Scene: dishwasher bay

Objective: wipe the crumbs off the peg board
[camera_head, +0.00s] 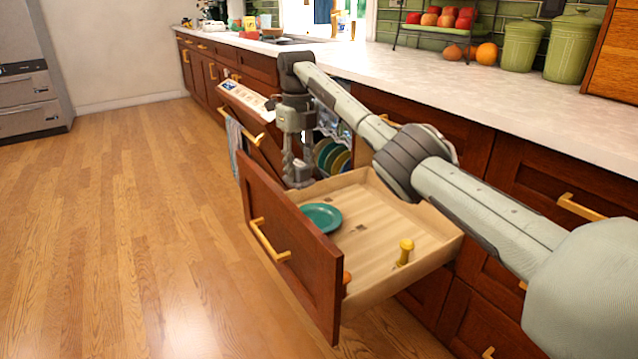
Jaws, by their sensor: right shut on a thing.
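The peg board (385,250) is the pale wooden floor of an open drawer. A yellow peg (404,252) stands near its right side, and an orange peg (346,279) shows partly behind the drawer front. A teal plate (321,217) lies at the left. A few small dark marks show on the board; I cannot tell crumbs from holes. My right gripper (298,178) points down at the drawer's far left corner, behind the plate. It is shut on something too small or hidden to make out. My left gripper is out of view.
The drawer front (290,250) juts into the room. Behind my right gripper, the dishwasher door (250,115) is tilted open, with several plates (332,155) in the rack. The counter (480,90) holds a fruit rack and green canisters (572,47). The floor at left is clear.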

